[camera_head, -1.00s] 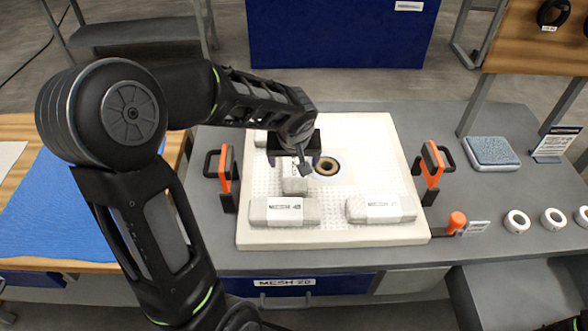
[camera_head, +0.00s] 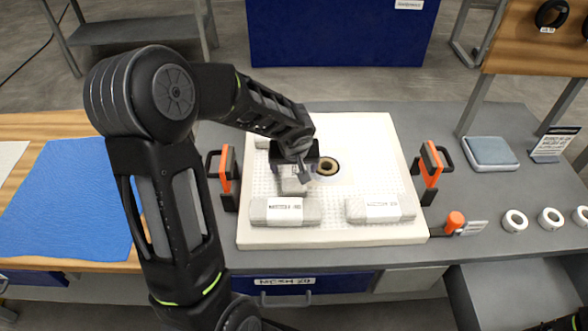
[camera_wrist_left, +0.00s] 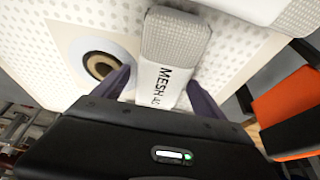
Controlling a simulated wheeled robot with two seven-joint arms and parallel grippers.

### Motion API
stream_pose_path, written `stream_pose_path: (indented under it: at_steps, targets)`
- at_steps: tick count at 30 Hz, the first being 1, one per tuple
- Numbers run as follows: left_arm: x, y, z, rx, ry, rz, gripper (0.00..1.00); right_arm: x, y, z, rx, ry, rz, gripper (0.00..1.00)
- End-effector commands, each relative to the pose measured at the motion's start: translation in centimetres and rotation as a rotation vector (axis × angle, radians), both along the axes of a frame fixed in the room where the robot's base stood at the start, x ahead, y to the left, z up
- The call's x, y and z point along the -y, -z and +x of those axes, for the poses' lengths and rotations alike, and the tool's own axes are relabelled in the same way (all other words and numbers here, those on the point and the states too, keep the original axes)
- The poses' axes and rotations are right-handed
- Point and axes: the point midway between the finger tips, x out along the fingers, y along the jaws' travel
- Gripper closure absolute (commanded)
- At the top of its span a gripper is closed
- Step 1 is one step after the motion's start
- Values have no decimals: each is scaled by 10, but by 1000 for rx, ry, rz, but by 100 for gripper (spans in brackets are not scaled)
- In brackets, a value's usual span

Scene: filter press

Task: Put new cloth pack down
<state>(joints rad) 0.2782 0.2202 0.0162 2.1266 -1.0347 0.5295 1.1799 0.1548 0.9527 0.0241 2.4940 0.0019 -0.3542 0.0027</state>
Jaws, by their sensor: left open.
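My left gripper (camera_head: 293,172) is over the white perforated plate (camera_head: 335,238), left of its round dark-centred hole (camera_head: 327,166). Its jaws are open. One cloth pack (camera_head: 293,187), a grey roll with a white band, lies on the plate under the gripper, partly hidden. In the left wrist view the pack (camera_wrist_left: 180,40) reads MESH and sits between the two spread fingers, and the hole (camera_wrist_left: 100,65) is beside it. Two similar packs lie at the plate's front, left (camera_head: 270,212) and right (camera_head: 365,212). Another (camera_head: 262,143) shows partly behind the gripper. My right gripper is not seen.
Orange-and-black clamps stand at the plate's left (camera_head: 228,175) and right (camera_head: 430,172). An orange knob (camera_head: 455,222), several white rings (camera_head: 515,220) and a blue-grey pad (camera_head: 490,153) lie to the right. A blue cloth (camera_head: 75,200) covers the wooden table at left.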

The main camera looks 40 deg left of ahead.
Motion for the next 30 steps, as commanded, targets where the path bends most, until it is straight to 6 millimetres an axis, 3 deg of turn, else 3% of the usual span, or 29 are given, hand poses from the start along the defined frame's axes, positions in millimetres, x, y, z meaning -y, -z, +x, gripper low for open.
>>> stream_pose_path:
  at_steps: [5,30]
  targets:
    - [0,0,0,0,0,0,24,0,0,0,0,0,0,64]
    - [0,0,0,1,0,1,93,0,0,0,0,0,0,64]
